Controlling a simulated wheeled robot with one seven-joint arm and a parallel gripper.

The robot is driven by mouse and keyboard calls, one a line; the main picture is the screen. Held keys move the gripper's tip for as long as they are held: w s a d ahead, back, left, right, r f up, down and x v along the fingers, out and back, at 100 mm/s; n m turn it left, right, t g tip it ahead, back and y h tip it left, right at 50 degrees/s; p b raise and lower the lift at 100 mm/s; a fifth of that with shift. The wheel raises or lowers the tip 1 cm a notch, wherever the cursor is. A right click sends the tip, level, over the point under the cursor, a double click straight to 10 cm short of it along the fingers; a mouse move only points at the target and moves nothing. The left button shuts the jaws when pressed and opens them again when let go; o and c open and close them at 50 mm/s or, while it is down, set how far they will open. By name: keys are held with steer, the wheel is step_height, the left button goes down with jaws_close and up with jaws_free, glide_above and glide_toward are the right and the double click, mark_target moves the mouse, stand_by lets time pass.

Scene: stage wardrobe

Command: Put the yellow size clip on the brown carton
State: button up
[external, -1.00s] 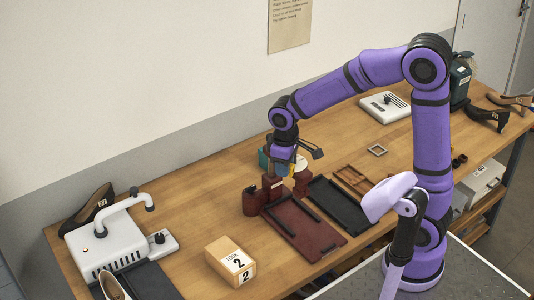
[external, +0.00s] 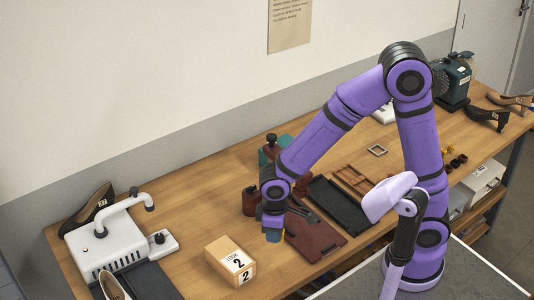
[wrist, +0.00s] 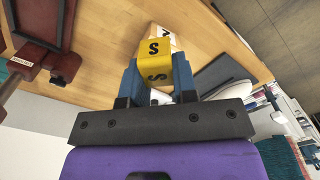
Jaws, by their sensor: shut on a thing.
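The yellow size clip (wrist: 154,67) is marked with a black S in the wrist view. My gripper (wrist: 156,72) is shut on it, one blue finger on each side. In the external view my gripper (external: 272,235) hangs above the table, to the right of and beyond the brown carton (external: 222,250), clear of it. The clip is hard to make out there. The carton is a small box with white labels reading 2, and its top is bare. In the wrist view a pale, orange-sided piece behind the clip may be the carton, mostly hidden.
A dark red press (external: 318,242) and black tray (external: 341,206) lie right of my gripper. A white machine (external: 104,247) with a bent pipe and a dark shoe (external: 90,207) stand left. Table behind the carton is clear.

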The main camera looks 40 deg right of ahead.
step_height(320, 180, down, 10)
glide_above(227, 252)
steer(key=shift+a+f, duration=0.1)
steer(key=shift+f, duration=2.4)
steer(key=shift+f, duration=0.2)
steer(key=o, duration=0.9)
steer(key=shift+r, duration=0.15)
